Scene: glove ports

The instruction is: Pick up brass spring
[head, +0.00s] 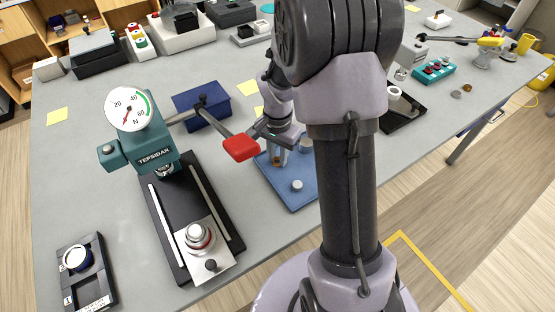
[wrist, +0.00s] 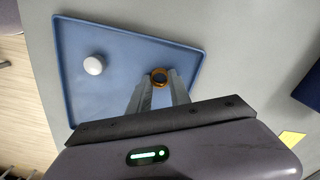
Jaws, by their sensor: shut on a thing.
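The brass spring (wrist: 159,76) shows as a brass-coloured ring in the wrist view, between the tips of my gripper (wrist: 160,88). My gripper is shut on it, over the blue tray (wrist: 110,120). In the head view my gripper (head: 279,156) points down at the blue tray (head: 292,200), and a small brownish bit of the spring (head: 278,162) shows at its tips. I cannot tell whether the spring touches the tray.
A white round knob-like piece (head: 297,185) lies on the tray. Left of it stands a green press with a dial (head: 128,110) and a red-handled lever (head: 241,147). A dark blue box (head: 201,103) is behind.

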